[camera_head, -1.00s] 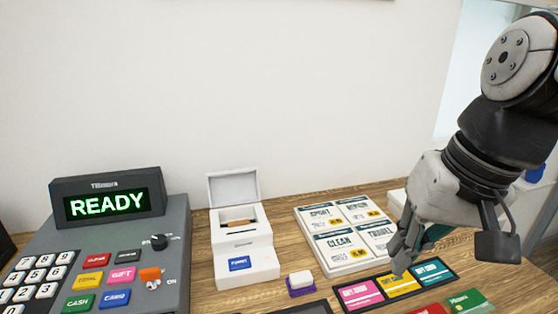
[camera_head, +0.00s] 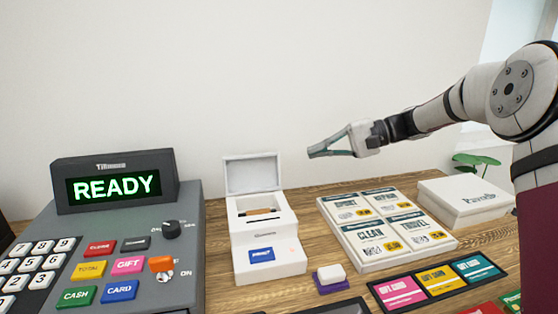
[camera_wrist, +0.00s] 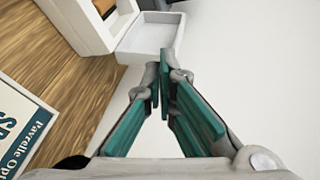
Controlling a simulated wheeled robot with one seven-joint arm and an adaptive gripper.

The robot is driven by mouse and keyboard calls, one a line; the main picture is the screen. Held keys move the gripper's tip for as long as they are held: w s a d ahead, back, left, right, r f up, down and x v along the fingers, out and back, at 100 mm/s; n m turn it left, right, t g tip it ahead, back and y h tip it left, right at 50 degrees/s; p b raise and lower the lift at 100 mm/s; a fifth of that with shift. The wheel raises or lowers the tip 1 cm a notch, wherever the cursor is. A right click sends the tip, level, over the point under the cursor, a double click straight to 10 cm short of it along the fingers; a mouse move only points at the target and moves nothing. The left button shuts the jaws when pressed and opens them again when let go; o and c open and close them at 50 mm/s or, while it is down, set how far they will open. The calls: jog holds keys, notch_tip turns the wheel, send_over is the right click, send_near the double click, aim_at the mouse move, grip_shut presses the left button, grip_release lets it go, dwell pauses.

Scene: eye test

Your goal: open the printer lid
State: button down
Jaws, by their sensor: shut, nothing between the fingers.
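The small white printer (camera_head: 264,246) stands on the wooden counter, just right of the cash register. Its lid (camera_head: 252,174) stands upright at the back, and a brown roll (camera_head: 260,211) shows in the open bay. A blue button is on its front. My gripper (camera_head: 312,153) is in the air to the right of the lid and a little higher, with its fingers together and empty. In the wrist view the lid (camera_wrist: 150,38) shows beyond the fingertips (camera_wrist: 162,88), with part of the printer body (camera_wrist: 75,22); contact is not visible.
The grey register (camera_head: 120,240) reads READY. A sign board (camera_head: 385,229), gift cards (camera_head: 438,280), a purple-based stamp (camera_head: 330,279) and a white box (camera_head: 465,201) lie on the counter.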

jog(key=w+d+f+y, duration=0.1)
jog(key=w+f+y, duration=0.2)
jog(key=w, duration=0.3)
jog(key=shift+m+t, duration=0.3)
jog(key=shift+t, duration=0.1)
jog(key=a, duration=0.6)
jog(key=a+f, duration=0.1)
jog(key=a, duration=0.2)
jog(key=shift+w+a+b, duration=0.25)
jog(key=shift+a+b, duration=0.05)
jog(key=shift+b, duration=0.05)
jog(key=shift+s, duration=0.1)
jog(key=shift+s+d+r+n, duration=0.25)
jog(key=shift+s+r+n, duration=0.35)
jog(key=shift+s+r, duration=0.1)
jog(key=shift+d, duration=0.15)
